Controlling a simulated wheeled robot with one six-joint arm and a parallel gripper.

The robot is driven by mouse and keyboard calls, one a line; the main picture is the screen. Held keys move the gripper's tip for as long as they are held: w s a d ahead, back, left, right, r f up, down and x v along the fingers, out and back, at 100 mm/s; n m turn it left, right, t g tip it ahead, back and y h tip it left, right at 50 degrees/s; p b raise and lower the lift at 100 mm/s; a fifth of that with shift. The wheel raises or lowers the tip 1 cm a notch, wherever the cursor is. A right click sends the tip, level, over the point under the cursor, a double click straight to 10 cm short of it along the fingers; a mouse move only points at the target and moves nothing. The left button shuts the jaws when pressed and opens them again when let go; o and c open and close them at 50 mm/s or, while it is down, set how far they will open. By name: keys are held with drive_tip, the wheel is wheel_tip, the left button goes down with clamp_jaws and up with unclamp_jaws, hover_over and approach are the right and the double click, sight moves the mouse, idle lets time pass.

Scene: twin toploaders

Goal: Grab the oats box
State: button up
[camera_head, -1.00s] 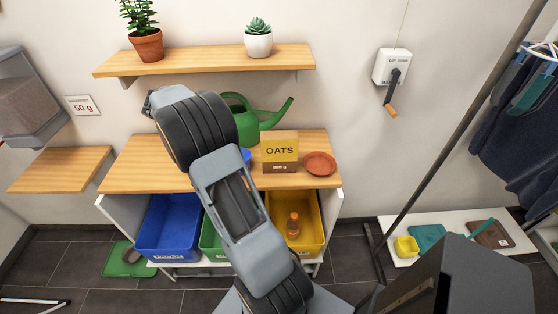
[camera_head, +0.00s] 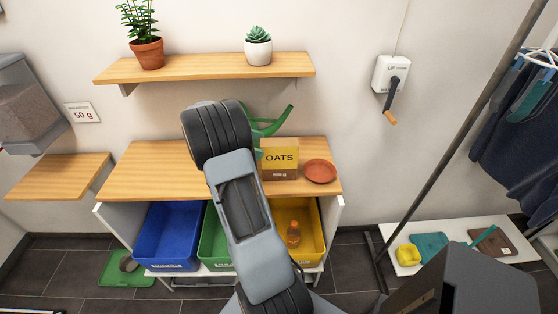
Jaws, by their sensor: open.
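The oats box (camera_head: 279,159) is a yellow and brown carton marked "OATS". It stands upright on the wooden top of the sorting cabinet, just right of my arm. My arm rises in front of the cabinet, and its upper part covers the area left of the box. The left edge of the box lies close to the arm in the picture. My gripper is hidden behind my own arm, so its fingers and their distance to the box do not show.
A green watering can (camera_head: 272,126) stands behind the box, partly hidden by my arm. A terracotta saucer (camera_head: 320,171) lies right of the box. A wall shelf (camera_head: 205,67) with two potted plants hangs above. The cabinet top (camera_head: 150,172) is bare at left. Blue, green and yellow bins sit below.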

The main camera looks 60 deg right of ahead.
sight(269, 148)
drive_tip(key=shift+x, duration=2.2)
drive_tip(key=shift+c, duration=0.3)
drive_tip(key=c, duration=1.2)
drive_tip(key=shift+o, duration=0.2)
drive_tip(key=shift+r, duration=0.1)
